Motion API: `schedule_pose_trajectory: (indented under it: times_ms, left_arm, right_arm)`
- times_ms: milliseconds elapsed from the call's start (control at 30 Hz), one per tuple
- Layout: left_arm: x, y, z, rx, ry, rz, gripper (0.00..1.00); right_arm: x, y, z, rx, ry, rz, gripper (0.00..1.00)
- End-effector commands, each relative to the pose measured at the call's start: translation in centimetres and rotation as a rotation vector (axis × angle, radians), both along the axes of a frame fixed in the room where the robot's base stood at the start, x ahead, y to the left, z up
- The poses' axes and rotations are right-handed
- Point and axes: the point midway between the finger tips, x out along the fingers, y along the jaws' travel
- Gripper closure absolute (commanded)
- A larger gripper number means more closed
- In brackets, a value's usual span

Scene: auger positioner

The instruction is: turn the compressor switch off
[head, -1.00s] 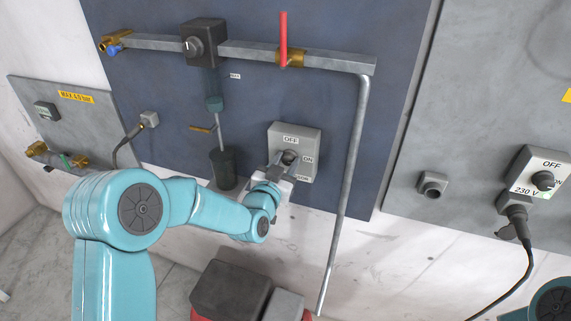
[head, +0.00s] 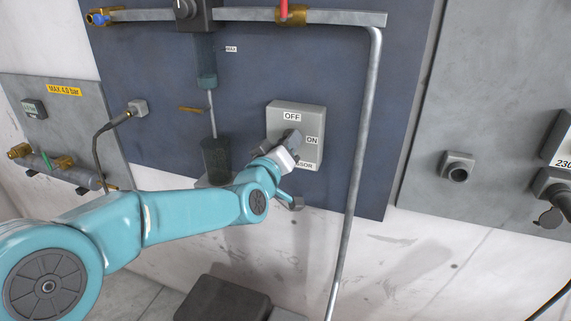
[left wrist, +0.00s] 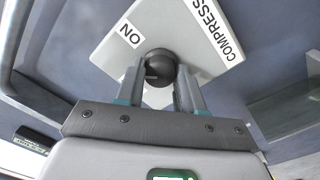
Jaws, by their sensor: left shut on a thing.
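The compressor switch is a grey box (head: 313,121) on the blue panel, with OFF at its top, ON at its right and a partly hidden label below. In the left wrist view the box (left wrist: 205,22) shows the ON and COMPRESS labels, and its dark round knob (left wrist: 160,66) sits between my fingers. My left gripper (left wrist: 161,80) is shut on the knob. In the head view my left gripper (head: 282,146) covers most of the knob, so its pointing direction is hard to tell. My right gripper is out of view.
A metal pipe (head: 355,180) runs down right of the switch. A dark cylinder (head: 215,160) is at its left. A grey socket (head: 457,167) sits on the right panel. A dark box (head: 222,300) stands below.

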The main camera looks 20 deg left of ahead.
Motion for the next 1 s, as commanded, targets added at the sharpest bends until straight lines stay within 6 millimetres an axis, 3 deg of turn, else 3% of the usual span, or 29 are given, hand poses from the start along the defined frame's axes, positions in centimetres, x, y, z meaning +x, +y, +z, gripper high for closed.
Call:
schedule_pose_trajectory:
  times_ms: [33,400,1000]
  left_arm:
    - [0.0,0.0,-0.2,-0.045,-0.014,0.002,0.93]
    - [0.0,0.1,0.0,-0.392,-0.001,0.001,0.93]
    - [0.0,0.1,0.4,-0.742,0.012,0.001,0.93]
  right_arm:
    - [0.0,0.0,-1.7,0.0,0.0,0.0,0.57]
    - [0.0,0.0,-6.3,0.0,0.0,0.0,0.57]
    - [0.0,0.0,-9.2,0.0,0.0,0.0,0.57]
